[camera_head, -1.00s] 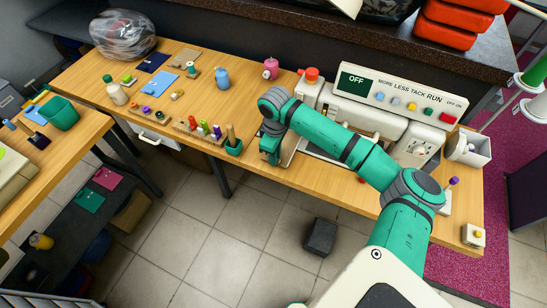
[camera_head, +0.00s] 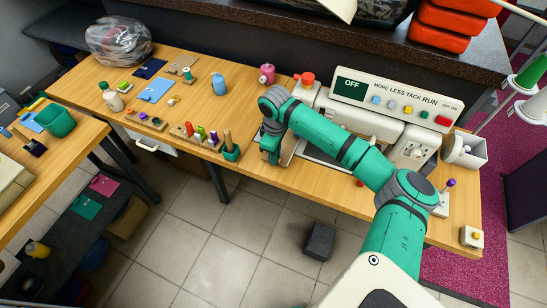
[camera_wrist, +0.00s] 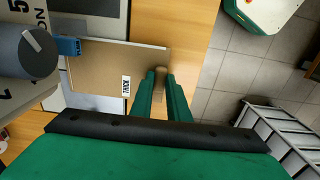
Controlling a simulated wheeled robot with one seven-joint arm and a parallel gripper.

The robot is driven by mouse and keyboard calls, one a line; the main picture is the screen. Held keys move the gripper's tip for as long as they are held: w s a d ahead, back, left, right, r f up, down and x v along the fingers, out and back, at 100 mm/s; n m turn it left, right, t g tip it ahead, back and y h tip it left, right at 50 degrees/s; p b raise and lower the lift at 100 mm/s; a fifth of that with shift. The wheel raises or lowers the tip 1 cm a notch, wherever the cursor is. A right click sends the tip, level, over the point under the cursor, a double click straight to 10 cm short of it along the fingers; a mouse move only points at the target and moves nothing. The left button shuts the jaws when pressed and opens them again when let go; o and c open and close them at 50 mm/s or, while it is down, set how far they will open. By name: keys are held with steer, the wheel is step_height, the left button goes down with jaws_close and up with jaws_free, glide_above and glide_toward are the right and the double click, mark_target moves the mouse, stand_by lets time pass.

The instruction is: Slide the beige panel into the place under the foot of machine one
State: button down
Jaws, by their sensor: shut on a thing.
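The beige panel (camera_wrist: 110,68), with a small printed label, lies nearly flat in the wrist view. My gripper (camera_wrist: 163,72) is shut on its right end; the fingers also cover part of it. The panel's upper left corner is close to a small blue part (camera_wrist: 68,46) beside a grey knob (camera_wrist: 25,50) of the machine. I cannot tell whether the panel is under this part or only beside it. In the head view my gripper (camera_head: 270,155) is at the left end of the white machine (camera_head: 395,105), whose display reads OFF. My arm hides much of the machine's front.
A bagged bundle (camera_head: 118,40) is at the far left. A dark block (camera_head: 319,241) stands on the floor.

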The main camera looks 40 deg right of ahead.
steer(key=shift+w+d, duration=0.1)
steer(key=shift+d, duration=0.3)
steer(key=shift+f, duration=0.15)
steer(key=c, duration=1)
jaws_free()
steer(key=shift+r, duration=3.55)
